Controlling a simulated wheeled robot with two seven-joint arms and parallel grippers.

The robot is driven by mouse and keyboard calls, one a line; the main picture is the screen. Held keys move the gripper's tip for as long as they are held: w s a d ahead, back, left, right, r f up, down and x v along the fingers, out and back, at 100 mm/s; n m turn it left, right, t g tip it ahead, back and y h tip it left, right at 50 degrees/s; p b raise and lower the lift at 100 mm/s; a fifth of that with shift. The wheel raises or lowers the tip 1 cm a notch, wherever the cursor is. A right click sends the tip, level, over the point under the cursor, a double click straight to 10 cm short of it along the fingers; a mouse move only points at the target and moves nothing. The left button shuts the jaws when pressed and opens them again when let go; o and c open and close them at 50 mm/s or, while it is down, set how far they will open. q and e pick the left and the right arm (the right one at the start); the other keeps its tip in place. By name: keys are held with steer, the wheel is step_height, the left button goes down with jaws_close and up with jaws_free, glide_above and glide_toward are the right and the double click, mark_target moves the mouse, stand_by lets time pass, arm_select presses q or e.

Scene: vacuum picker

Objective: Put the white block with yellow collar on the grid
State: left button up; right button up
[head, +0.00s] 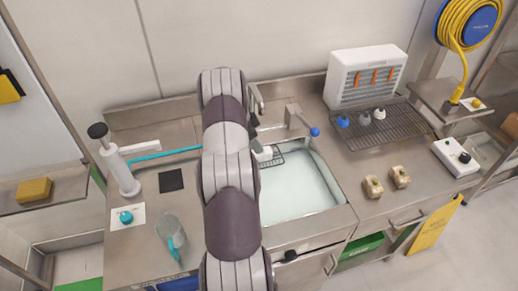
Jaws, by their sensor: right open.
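My right arm rises through the middle of the head view and hides part of the sink. Its gripper (254,134) shows only in part past the arm, near the sink's back left edge, and is open. A small white piece (264,154) shows just below it, at a small wire grid (275,160) in the sink; I cannot make out a yellow collar on it, or whether the gripper touches it. A larger dark wire grid (400,124) lies on the counter to the right, with several small blue, white and grey pieces at its left part. My left gripper is not in view.
The sink (300,190) holds pale water; a blue-tipped tap (304,120) stands behind it.

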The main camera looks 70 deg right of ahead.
steer(key=w+a+r+n+t+h, duration=0.1)
steer(key=w+a+r+n+h, duration=0.1)
steer(key=w+r, duration=0.35)
steer(key=w+a+r+n+t+h, duration=0.1)
steer(key=w+a+r+n+h, duration=0.15)
steer(key=w+r, duration=0.3)
steer(key=w+a+r+n+t, duration=0.3)
steer(key=w+a+n+t, duration=0.15)
steer(key=w+a, duration=0.3)
steer(key=w+a+r+n+t, duration=0.25)
steer(key=w+a+n, duration=0.3)
steer(key=a, duration=0.35)
steer(key=s+a+f+n+y, duration=0.1)
steer(key=s+a+n+y, duration=0.2)
steer(key=a, duration=0.7)
steer(key=s+a+f+n+y, duration=0.1)
steer(key=a+n+y, duration=0.3)
steer(key=a, duration=0.6)
steer(key=s+a+f+n+g, duration=0.1)
steer(key=s+a+n+g, duration=0.1)
steer(key=s, duration=0.6)
steer(key=s+a+f+n+g, duration=0.2)
steer(key=s+a+n, duration=0.2)
steer(key=s+a, duration=0.2)
steer(key=shift+s+b, duration=0.4)
steer(key=shift+s, duration=0.65)
